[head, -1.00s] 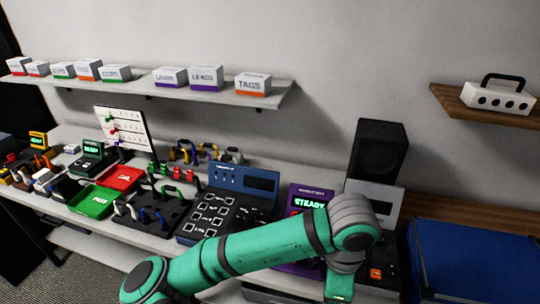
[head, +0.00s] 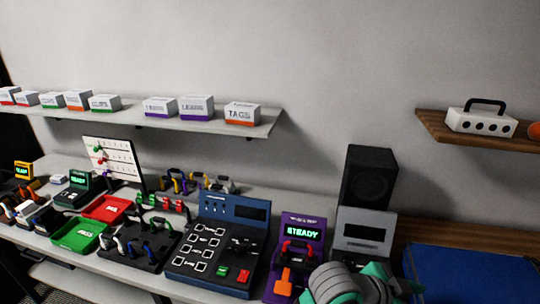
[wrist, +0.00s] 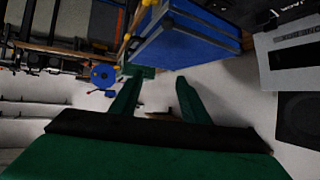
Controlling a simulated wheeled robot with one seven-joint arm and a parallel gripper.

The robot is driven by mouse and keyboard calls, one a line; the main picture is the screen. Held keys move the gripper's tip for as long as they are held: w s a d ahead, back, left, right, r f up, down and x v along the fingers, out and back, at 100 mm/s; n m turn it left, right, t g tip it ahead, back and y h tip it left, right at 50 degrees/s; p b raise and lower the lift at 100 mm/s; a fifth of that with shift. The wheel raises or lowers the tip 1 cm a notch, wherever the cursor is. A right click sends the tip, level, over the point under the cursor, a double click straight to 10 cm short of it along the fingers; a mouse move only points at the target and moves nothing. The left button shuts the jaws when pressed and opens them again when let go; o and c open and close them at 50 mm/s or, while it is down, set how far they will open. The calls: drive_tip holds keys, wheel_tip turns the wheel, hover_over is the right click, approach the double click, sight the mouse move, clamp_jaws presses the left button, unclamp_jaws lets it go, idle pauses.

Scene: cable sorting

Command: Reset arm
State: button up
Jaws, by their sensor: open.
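My gripper is out of the head view. In the wrist view my gripper (wrist: 158,90) shows two green fingers standing apart with nothing between them. A blue case (wrist: 185,42) lies beyond the fingertips in that view, and the left fingertip overlaps its lower left edge in the picture. I cannot tell whether they touch.
The bench holds a purple device (head: 298,232) reading STEADY, a blue test panel (head: 222,238), a red tray (head: 107,208), a green tray (head: 80,234) and a black speaker (head: 370,178). A blue case (head: 470,275) stands at the right. Shelves (head: 255,122) hold labelled boxes.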

drive_tip(key=w+a+n+t+h, duration=0.25)
drive_tip(key=w+n+t, duration=0.35)
drive_tip(key=n+t, duration=0.3)
drive_tip(key=s+a+f+n+t+y, duration=0.3)
drive_tip(key=a+f+n+t+y, duration=0.35)
drive_tip(key=a+f+n, duration=0.45)
drive_tip(key=s+a+f+g+y, duration=0.1)
drive_tip(key=s+a+f+y, duration=0.5)
drive_tip(key=s+a+f, duration=0.5)
drive_tip(key=s+a+r+m+y, duration=0.1)
drive_tip(key=s+a, duration=0.3)
drive_tip(key=s, duration=0.3)
drive_tip(key=s+a+r+m+y, duration=0.1)
drive_tip(key=s+a+m, duration=0.1)
drive_tip(key=s+a, duration=0.3)
drive_tip(key=shift+s+a, duration=0.25)
drive_tip(key=shift+s, duration=0.7)
